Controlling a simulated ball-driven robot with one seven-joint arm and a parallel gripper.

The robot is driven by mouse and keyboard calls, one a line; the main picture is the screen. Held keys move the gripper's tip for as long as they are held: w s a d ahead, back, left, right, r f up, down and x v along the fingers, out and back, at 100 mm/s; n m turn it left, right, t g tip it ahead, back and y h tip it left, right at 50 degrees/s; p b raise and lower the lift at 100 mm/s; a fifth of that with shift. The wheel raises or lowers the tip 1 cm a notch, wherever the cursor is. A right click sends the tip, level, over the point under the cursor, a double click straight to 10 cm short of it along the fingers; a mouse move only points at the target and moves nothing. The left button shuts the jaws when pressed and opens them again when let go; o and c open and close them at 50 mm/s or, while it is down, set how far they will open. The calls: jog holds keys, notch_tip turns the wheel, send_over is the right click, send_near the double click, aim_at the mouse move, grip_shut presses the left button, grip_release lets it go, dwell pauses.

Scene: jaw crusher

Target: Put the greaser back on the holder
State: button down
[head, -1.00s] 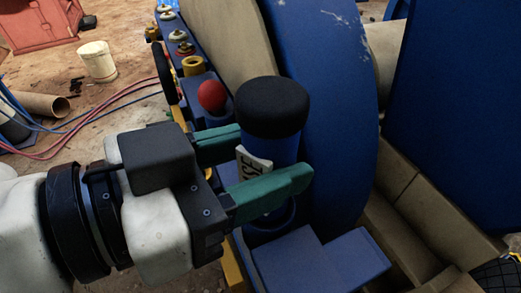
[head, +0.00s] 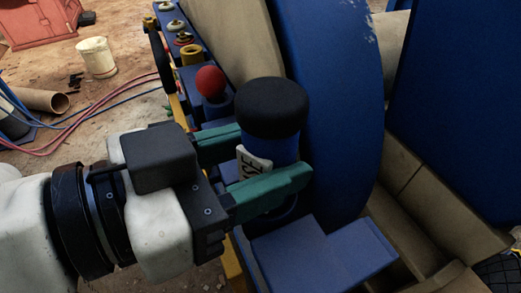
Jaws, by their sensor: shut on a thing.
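The greaser (head: 272,117) is a blue cylinder with a black cap and a white label, upright in the middle of the head view. My gripper (head: 268,160) comes from the left with green fingers on either side of its body and is shut on it. The holder (head: 283,212) shows as a blue ring low behind the near finger, just under the greaser. The finger hides most of the ring and the greaser's lower end, so I cannot tell whether the greaser sits inside it.
A red ball knob (head: 210,81) stands just behind the gripper. A large blue wheel (head: 335,90) rises close to the right of the greaser. A blue block (head: 320,255) lies in front. A white bucket (head: 96,57) and hoses are on the ground at the back left.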

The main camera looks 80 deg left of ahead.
jog(key=shift+c, duration=2.2)
grip_release()
jog(key=shift+s, duration=0.1)
jog(key=v, duration=1)
jog(key=shift+s+d, duration=0.2)
jog(key=shift+d, duration=0.05)
jog(key=shift+r, duration=0.1)
